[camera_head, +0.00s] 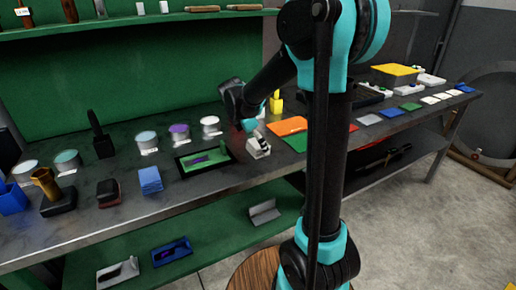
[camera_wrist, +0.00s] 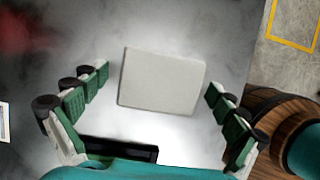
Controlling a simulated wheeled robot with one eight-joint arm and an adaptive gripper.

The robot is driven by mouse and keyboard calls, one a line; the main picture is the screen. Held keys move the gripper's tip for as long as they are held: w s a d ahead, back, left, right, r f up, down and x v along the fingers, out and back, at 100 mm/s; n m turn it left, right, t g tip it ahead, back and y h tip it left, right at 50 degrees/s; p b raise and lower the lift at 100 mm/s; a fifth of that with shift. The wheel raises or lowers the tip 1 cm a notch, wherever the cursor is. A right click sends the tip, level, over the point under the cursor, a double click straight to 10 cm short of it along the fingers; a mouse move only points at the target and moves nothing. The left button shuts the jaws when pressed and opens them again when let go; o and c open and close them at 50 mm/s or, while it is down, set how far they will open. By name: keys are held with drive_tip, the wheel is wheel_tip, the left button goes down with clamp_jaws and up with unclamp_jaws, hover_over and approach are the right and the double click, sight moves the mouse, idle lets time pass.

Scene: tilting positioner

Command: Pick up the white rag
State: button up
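A flat, pale, roughly rectangular piece, which looks like the white rag (camera_wrist: 162,84), lies on the grey worktop in the wrist view. My gripper (camera_wrist: 158,80) is open above it, with white fingers and green pads standing apart on its left and right. Bare worktop shows between the rag and the pads, so nothing is held. In the head view my gripper (camera_head: 258,146) is low over the bench, right of the black-framed green tray (camera_head: 231,149). I cannot make out the rag in that view; my gripper and arm may hide it.
An orange sheet (camera_head: 288,125) and a green sheet lie right of my gripper. A blue stack (camera_head: 150,181), a red-and-black item (camera_head: 108,191) and several round tins stand to the left. The bench's front edge is close, with a lower green shelf (camera_head: 205,240) beneath.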

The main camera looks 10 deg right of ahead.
drive_tip(key=c, duration=1)
drive_tip(key=shift+o, duration=0.2)
drive_tip(key=shift+r, duration=0.15)
wheel_tip(320, 180, up, 20)
